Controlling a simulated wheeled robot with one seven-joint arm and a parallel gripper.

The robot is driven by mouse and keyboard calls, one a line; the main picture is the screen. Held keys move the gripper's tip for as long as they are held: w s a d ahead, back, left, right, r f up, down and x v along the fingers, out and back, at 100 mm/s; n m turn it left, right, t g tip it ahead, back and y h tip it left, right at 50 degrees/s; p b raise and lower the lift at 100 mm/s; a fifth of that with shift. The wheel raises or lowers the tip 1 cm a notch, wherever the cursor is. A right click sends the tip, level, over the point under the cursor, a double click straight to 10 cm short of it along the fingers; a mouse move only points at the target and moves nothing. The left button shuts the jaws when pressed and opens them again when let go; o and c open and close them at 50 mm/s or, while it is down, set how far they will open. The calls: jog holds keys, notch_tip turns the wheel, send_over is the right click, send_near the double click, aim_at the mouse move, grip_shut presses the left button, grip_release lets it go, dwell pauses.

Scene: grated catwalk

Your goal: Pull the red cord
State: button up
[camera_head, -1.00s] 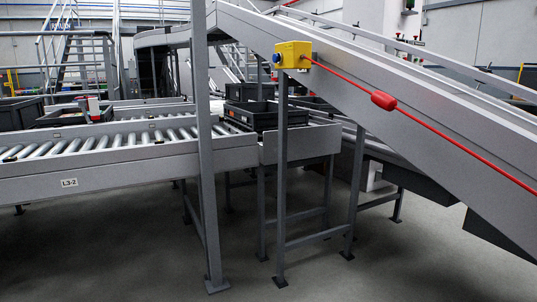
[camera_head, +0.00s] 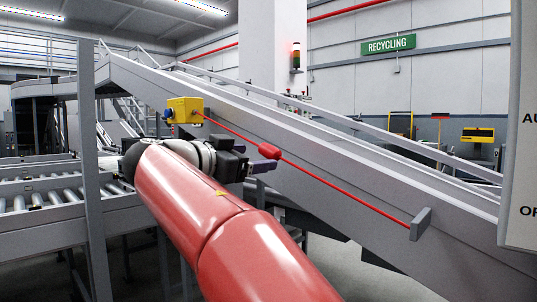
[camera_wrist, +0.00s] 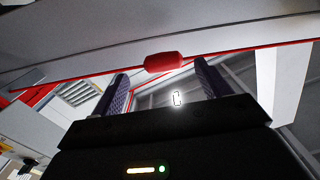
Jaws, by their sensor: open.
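The red cord (camera_head: 340,188) runs slanting from a yellow switch box (camera_head: 186,110) down to a grey bracket (camera_head: 421,223) along the inclined conveyor. A thick red handle (camera_head: 269,151) sits on it. In the wrist view the cord crosses ahead of my fingers, and the handle (camera_wrist: 163,62) lies centred between and just beyond the fingertips. My gripper (camera_head: 267,172) is open and empty, just below the handle in the head view. Its two purple-grey fingers (camera_wrist: 162,78) stand apart. I cannot tell exactly how far the handle is from the fingertips.
The inclined conveyor's grey side (camera_head: 330,150) lies behind the cord. A grey upright post (camera_head: 93,190) stands left of my arm, beside a roller conveyor (camera_head: 40,192). A white sign panel (camera_head: 522,130) is at the right edge.

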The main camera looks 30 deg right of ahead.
aim_at(265, 151)
jog(key=shift+w+d+r+m+h, duration=0.1)
jog(key=shift+w+r+m+h, duration=0.05)
jog(key=shift+r+m+h, duration=0.2)
jog(key=shift+w+d+r, duration=0.1)
jog(key=shift+d, duration=0.25)
jog(key=p+x, duration=0.1)
jog(key=x, duration=0.5)
jog(key=shift+w+d, duration=0.1)
jog(key=shift+d, duration=0.3)
